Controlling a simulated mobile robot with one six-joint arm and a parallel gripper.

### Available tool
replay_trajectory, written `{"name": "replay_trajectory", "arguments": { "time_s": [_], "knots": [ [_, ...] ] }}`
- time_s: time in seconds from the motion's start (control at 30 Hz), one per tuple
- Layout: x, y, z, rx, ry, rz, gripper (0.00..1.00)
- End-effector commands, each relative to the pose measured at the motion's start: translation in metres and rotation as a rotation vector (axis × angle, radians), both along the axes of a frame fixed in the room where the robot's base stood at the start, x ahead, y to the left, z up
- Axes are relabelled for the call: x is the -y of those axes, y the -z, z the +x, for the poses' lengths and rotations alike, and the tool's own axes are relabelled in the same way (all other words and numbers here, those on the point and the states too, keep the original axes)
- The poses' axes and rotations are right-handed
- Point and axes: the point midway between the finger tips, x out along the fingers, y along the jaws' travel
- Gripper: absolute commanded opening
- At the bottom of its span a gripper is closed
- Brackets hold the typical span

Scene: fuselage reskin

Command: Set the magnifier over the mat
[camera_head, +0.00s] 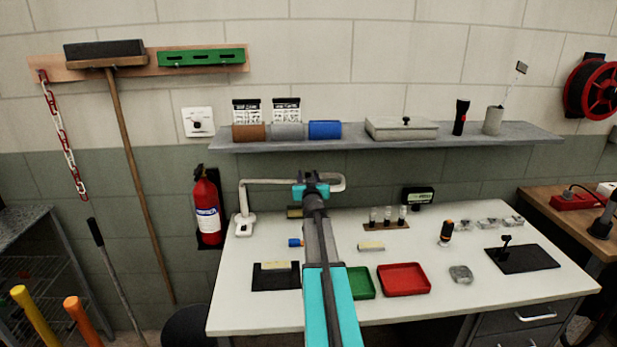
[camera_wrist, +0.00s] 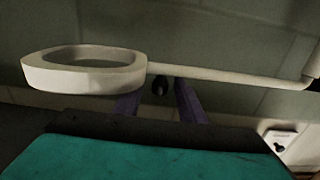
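The white magnifier (camera_head: 270,182) stands at the back left of the white table, with its base at the left and its arm reaching right to a ring. In the wrist view its ring (camera_wrist: 85,78) is at the upper left, and its rod runs right across the picture. My gripper (camera_head: 312,178) is at the magnifier's arm near the ring. In the wrist view its two fingers (camera_wrist: 158,98) are apart, with the rod crossing at their tips; contact cannot be told. A black mat (camera_head: 262,283) with a beige block lies front left. Another black mat (camera_head: 535,260) lies at the right.
A green tray (camera_head: 361,283), partly behind my arm, and a red tray (camera_head: 404,279) lie at the front middle. A vial rack (camera_head: 386,225), a small display (camera_head: 418,196) and an orange-black tool (camera_head: 446,233) stand farther back. A shelf (camera_head: 380,141) overhangs the table's back.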

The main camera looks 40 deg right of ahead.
Motion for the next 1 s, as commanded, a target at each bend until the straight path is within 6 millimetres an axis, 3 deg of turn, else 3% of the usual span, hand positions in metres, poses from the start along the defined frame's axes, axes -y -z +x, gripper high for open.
{"name": "replay_trajectory", "arguments": {
  "time_s": [0.1, 0.33, 0.43, 0.47, 1.0],
  "knots": [
    [0.0002, 0.0, -0.0003, 0.0, 0.0, 0.0, 0.37],
    [0.0004, 0.0, -0.0006, 0.0, 0.001, 0.0, 0.0],
    [0.0006, 0.0, -0.0007, 0.0, 0.001, 0.0, 0.0],
    [0.009, 0.0003, 0.0012, -0.003, 0.002, -0.003, 0.0],
    [0.0023, 0.0034, -0.0061, -0.001, 0.017, 0.001, 0.0]
  ]
}}
